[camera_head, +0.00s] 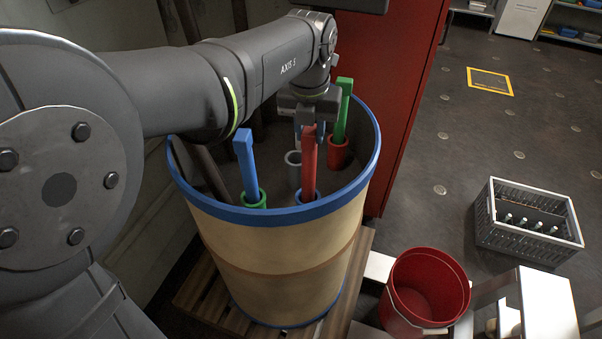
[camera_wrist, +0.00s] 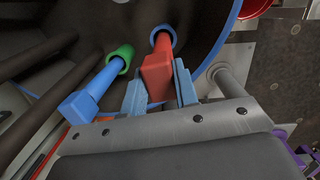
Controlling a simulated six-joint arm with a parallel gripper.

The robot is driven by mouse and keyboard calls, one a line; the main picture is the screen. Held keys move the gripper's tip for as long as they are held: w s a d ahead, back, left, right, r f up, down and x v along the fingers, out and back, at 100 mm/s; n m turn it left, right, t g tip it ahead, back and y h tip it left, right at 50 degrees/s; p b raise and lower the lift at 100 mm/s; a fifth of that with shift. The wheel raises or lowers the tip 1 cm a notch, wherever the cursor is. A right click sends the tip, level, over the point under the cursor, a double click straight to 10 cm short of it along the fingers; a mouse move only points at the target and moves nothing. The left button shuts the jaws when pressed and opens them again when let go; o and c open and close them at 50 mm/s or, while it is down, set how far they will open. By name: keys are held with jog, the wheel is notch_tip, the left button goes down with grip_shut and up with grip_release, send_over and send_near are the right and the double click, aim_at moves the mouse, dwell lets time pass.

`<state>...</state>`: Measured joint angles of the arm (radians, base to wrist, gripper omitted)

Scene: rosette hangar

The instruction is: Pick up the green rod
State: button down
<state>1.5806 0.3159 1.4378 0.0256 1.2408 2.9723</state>
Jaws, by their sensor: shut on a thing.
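The green rod (camera_head: 343,112) stands in a red cup (camera_head: 338,153) inside a drum, just right of my gripper. It does not show in the wrist view. My gripper (camera_head: 311,122) is at the top of a red rod (camera_head: 310,160). In the wrist view its two blue-grey fingers (camera_wrist: 158,78) are on either side of the red rod (camera_wrist: 157,75), shut on it. The red rod's lower end is in a blue cup (camera_wrist: 163,34). The rod's contact with the fingers is partly hidden in the head view.
A blue rod (camera_head: 246,163) stands in a green cup (camera_head: 256,201) to the left. A red cabinet (camera_head: 402,100) is close behind; a red bucket (camera_head: 432,268) and grey crate (camera_head: 494,222) are right.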

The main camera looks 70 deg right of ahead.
jog(key=shift+f, duration=0.35)
jog(key=c, duration=1)
grip_release()
jog(key=shift+c, duration=0.2)
notch_tip(320, 180, up, 17)
jog(key=a, duration=0.2)
jog(key=shift+s+a, duration=0.2)
jog(key=shift+a, duration=0.1)
jog(key=d+f, duration=0.1)
jog(key=f, duration=1)
jog(key=d+f, duration=0.1)
jog(key=f, duration=0.5)
jog(key=shift+w+d+f, duration=0.1)
jog(key=shift+w+d, duration=0.1)
jog(key=shift+d, duration=0.1)
jog(key=shift+r, duration=0.45)
